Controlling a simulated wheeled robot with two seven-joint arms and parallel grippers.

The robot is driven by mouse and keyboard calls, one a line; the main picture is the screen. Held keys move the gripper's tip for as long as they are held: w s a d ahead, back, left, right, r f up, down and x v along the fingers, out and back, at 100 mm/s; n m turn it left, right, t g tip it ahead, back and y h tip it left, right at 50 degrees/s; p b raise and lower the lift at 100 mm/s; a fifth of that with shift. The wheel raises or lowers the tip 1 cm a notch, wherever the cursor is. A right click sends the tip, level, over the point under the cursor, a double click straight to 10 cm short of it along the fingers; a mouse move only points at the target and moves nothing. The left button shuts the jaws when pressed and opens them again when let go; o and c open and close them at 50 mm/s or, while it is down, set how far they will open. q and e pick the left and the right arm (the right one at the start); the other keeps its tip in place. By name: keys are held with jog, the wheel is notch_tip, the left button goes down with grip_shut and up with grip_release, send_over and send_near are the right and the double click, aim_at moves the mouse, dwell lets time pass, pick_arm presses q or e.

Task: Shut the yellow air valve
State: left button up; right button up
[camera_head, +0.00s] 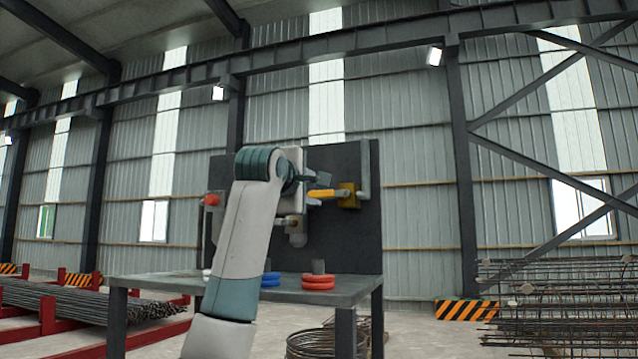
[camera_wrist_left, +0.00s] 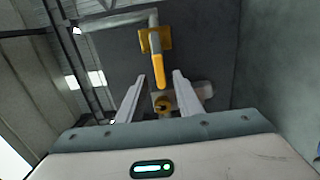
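The yellow air valve shows in the head view as a yellow handle (camera_head: 322,193) lying nearly level, pointing left from a yellow body (camera_head: 348,196) on the dark upright panel. In the left wrist view the handle (camera_wrist_left: 158,70) hangs from the valve body (camera_wrist_left: 155,40) and a grey pipe. My left gripper (camera_wrist_left: 160,76) is open, with one finger on each side of the handle's free end in the picture; I cannot tell whether they touch it. In the head view the left gripper (camera_head: 312,178) is close to the handle, partly hidden by my wrist. My right gripper is out of view.
The dark panel (camera_head: 345,240) stands on a grey table (camera_head: 346,287). Red rings (camera_head: 318,282) and blue rings (camera_head: 270,280) lie on the table. A red knob (camera_head: 211,199) is on the panel's left. Rebar stacks (camera_head: 565,300) stand at the right.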

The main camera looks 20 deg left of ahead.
aim_at(321, 194)
pick_arm(q)
jog(key=w+p, duration=0.1)
jog(key=w, duration=0.2)
jog(key=shift+w+r+p, duration=0.1)
jog(key=shift+w+p, duration=0.2)
jog(key=shift+p, duration=0.05)
jog(key=shift+w, duration=0.55)
grip_shut()
